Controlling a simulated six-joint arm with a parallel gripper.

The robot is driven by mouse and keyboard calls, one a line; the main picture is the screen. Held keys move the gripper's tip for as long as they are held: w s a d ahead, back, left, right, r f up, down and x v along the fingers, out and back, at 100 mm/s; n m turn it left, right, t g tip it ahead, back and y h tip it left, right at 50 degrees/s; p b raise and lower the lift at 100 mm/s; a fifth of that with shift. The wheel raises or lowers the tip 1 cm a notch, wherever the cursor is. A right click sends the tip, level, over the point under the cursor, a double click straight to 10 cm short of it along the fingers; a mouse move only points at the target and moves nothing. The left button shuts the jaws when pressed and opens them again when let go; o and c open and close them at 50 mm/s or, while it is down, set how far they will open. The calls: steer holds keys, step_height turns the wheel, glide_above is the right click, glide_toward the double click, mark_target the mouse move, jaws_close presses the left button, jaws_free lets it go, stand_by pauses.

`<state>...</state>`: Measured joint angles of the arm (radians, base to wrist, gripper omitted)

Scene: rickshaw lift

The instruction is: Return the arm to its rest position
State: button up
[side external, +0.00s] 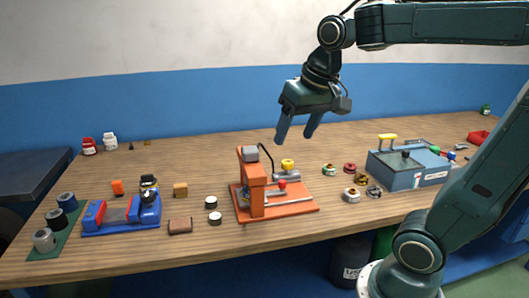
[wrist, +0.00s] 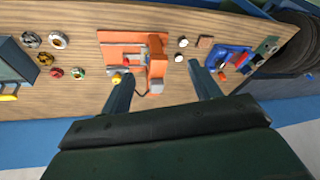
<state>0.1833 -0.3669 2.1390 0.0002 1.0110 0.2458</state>
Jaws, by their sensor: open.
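My gripper (side external: 298,137) hangs in the air above the back half of the workbench, pointing down. Its two fingers are apart and nothing is between them. In the wrist view my gripper (wrist: 163,90) also shows open, with an orange machine (wrist: 135,55) on the bench below and beyond it. In the side view the orange machine (side external: 254,185) stands on the bench in front of and below the gripper, with a clear gap between them. My arm comes in from the right.
The wooden workbench (side external: 150,249) carries a blue-and-red vise (side external: 120,214) at left and a grey box (side external: 409,177) with a yellow handle at right. Several small rings and discs lie between. Jars (side external: 110,141) stand at the back left. The air around the gripper is clear.

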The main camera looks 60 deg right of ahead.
steer(key=s+a+f+n+t, duration=0.1)
steer(key=s+a+f+n, duration=0.3)
steer(key=s, duration=0.5)
steer(key=shift+s+a+f+n+y, duration=0.3)
steer(key=shift+a+f+n+y, duration=0.1)
steer(key=shift+a+n, duration=0.15)
steer(key=shift+r, duration=0.1)
stand_by(1.4)
